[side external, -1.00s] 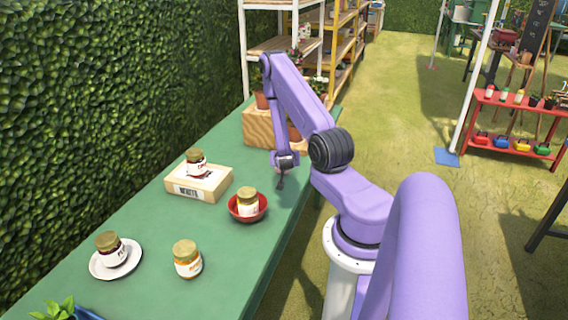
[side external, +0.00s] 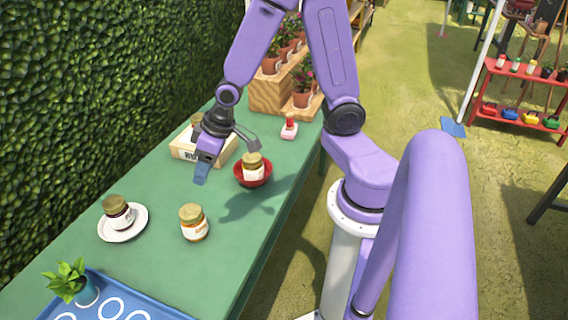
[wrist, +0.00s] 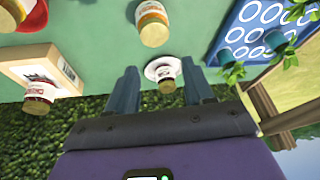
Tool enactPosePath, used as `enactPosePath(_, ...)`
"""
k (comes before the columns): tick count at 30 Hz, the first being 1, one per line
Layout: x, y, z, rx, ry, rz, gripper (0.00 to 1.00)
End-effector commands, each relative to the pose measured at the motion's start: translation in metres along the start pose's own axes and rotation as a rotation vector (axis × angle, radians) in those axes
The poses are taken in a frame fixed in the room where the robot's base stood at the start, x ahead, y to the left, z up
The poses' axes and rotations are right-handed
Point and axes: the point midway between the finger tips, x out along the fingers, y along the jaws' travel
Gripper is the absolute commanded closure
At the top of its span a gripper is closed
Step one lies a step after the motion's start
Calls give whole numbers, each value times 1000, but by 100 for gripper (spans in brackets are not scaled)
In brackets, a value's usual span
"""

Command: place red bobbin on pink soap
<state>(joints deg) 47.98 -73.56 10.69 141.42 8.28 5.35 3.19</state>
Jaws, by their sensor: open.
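The red bobbin (side external: 290,122) is a small red piece resting on top of the pink soap (side external: 289,133), a pale pink block near the table's right edge in the side view. Neither shows in the wrist view. My gripper (side external: 224,158) is open and empty, raised above the table to the left of the soap, between the box and the red bowl. Its two fingers also show apart in the wrist view (wrist: 160,90), with nothing held between them.
A red bowl (side external: 268,180) holds a jar. A light box (side external: 181,151) carries another jar. A white plate (side external: 135,230) bears a jar, and a loose jar (side external: 194,223) stands nearby. A blue tray (side external: 160,312) is in front. Potted flowers (side external: 303,92) stand behind the soap.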

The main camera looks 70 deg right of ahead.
Motion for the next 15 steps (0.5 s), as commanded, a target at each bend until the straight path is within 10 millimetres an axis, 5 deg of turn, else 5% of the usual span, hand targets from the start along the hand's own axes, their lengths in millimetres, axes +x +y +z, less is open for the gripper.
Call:
enactPosePath(1,-14,-22,11,-90,-34,-31,48)
enactPosePath(6,-60,-68,62,-375,-171,-91,48)
enactPosePath(15,-126,-81,135,-763,-339,-101,48)
